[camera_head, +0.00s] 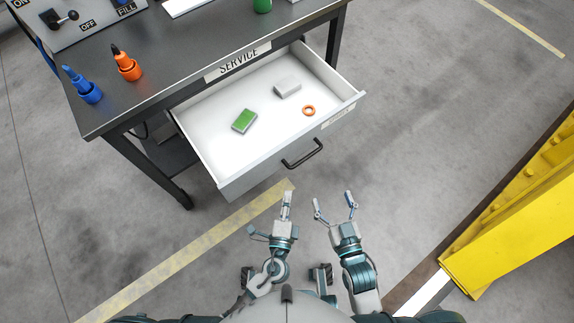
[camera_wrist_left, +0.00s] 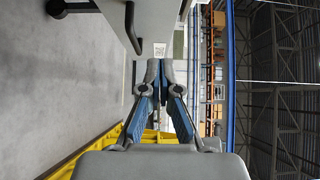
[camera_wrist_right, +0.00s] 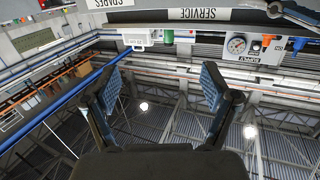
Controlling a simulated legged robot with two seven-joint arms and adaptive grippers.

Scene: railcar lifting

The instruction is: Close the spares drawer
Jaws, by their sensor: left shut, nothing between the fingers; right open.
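The spares drawer (camera_head: 225,185) is pulled out from under the table, with a white inside and a grey front. Its black handle (camera_head: 303,154) is at the middle of the front and also shows in the left wrist view (camera_wrist_left: 131,25). In the drawer lie a green and white block (camera_head: 244,121), a pale grey block (camera_head: 287,88) and an orange ring (camera_head: 309,110). My left gripper (camera_head: 287,194) is shut and empty, in front of the drawer and below the handle in the picture. My right gripper (camera_head: 335,203) is open and empty, to its right. Neither visibly touches the drawer.
The dark table (camera_head: 190,60) carries a SERVICE label (camera_head: 238,62), a blue bottle (camera_head: 82,84), an orange bottle (camera_head: 126,62), a green item (camera_head: 262,5) and a switch panel (camera_head: 75,22). A yellow steel structure (camera_head: 520,220) stands at the right. The floor between is clear.

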